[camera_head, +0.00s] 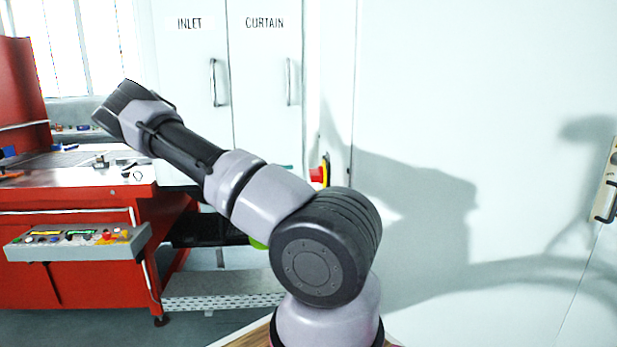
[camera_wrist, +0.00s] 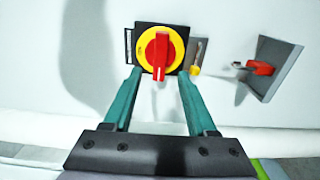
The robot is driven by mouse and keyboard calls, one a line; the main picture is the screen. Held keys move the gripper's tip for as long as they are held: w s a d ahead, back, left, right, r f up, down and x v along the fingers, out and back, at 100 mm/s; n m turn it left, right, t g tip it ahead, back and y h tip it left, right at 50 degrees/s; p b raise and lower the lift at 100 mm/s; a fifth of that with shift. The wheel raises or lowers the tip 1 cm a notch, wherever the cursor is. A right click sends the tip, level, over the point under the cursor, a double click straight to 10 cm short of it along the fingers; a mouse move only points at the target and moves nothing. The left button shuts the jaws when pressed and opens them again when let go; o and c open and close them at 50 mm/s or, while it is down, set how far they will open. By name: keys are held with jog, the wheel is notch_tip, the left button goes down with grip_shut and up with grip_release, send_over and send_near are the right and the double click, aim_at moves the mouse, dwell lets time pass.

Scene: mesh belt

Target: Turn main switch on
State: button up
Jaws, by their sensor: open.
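The main switch (camera_wrist: 161,54) shows in the wrist view as a red rotary knob on a yellow disc with a black square backing, mounted on a white panel. Its red handle points straight down, upright in the picture. My gripper (camera_wrist: 158,82) is open, with its two teal fingers on either side of the lower part of the knob. I cannot tell whether the fingers touch it. In the head view a red and yellow switch (camera_head: 319,174) shows edge-on on the cabinet side, partly behind my arm. The gripper fingers are hidden there.
A grey plate with a red handle (camera_wrist: 262,68) sits right of the switch. A small yellow-based part (camera_wrist: 196,58) is close beside it. In the head view a red machine (camera_head: 90,280) with a button panel (camera_head: 78,242) stands left. White cabinet doors (camera_head: 265,80) stand behind.

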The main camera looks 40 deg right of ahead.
aim_at(310, 175)
jog(key=x, duration=0.8)
jog(key=shift+w, duration=0.1)
grip_shut()
